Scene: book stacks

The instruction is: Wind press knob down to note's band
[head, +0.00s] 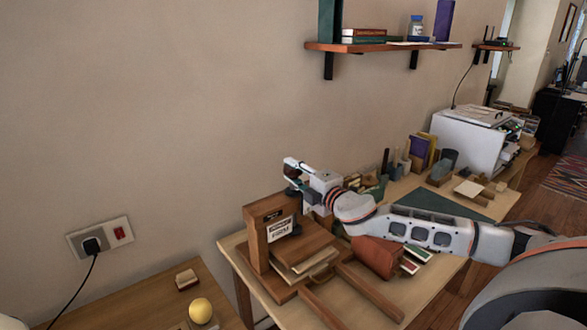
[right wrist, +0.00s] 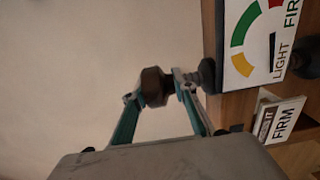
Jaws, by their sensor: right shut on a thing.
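The wooden press (head: 258,240) stands at the near left end of the table. A note reading "FIRM" (head: 281,228) is on its front; it also shows in the right wrist view (right wrist: 280,118). Above the note in the right wrist view is a dial (right wrist: 255,45) with green, yellow and red bands and "LIGHT" and "FIRM" lettering. Its black needle lies near "LIGHT", outside the coloured bands. My right gripper (head: 294,180) is above the press, its fingers shut on the dark brown knob (right wrist: 156,86). My left gripper is not in view.
A reddish-brown rounded object (head: 374,257) lies right of the press. Books and small items stand along the wall behind my right arm. A lower table (head: 150,300) at left holds a yellow ball (head: 200,311). A shelf (head: 380,47) hangs above.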

